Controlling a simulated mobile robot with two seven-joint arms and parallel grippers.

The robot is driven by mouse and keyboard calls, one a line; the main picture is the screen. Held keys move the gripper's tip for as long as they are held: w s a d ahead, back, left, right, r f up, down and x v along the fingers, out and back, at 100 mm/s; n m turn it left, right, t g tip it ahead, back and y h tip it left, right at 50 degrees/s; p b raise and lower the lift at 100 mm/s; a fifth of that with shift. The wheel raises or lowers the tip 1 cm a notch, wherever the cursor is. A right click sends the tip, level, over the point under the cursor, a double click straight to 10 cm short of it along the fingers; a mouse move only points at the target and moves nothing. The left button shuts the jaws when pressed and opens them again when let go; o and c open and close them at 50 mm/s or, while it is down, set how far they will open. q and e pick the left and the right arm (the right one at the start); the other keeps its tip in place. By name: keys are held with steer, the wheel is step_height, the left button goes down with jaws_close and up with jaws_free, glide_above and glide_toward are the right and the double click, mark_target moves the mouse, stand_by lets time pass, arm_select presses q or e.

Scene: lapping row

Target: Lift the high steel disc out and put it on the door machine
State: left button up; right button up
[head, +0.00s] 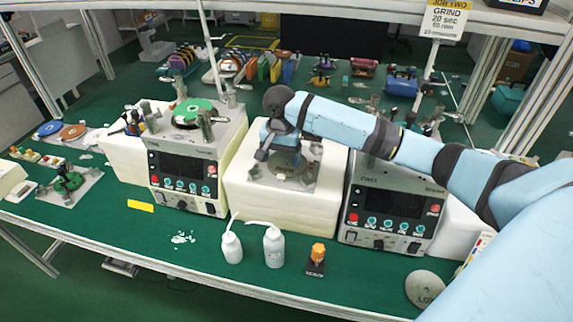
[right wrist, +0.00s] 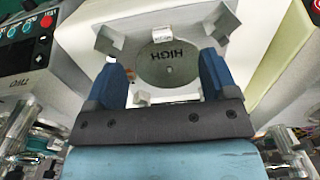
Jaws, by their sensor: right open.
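The high steel disc (right wrist: 180,68) is a grey round plate marked HIGH with a small centre hole. It lies in a holder with pale corner blocks on top of a white block (head: 275,207); in the head view the disc (head: 289,168) shows partly beneath my gripper. My right gripper (right wrist: 160,80) is open above the near side of the disc, its blue fingers apart with nothing held between them; it also shows in the head view (head: 266,150). My left gripper is in neither view. I cannot tell which machine is the door machine.
A machine with a green disc (head: 194,110) on top stands left of the white block. Another machine (head: 390,215) stands right, partly behind my arm.

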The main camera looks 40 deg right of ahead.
mark_target(281, 177)
steer(key=f, duration=0.5)
steer(key=f+p, duration=0.1)
steer(key=f, duration=0.1)
steer(key=shift+w+d+f, duration=0.15)
steer(key=shift+w+f, duration=0.1)
steer(key=shift+f, duration=0.05)
steer(key=shift+c, duration=0.2)
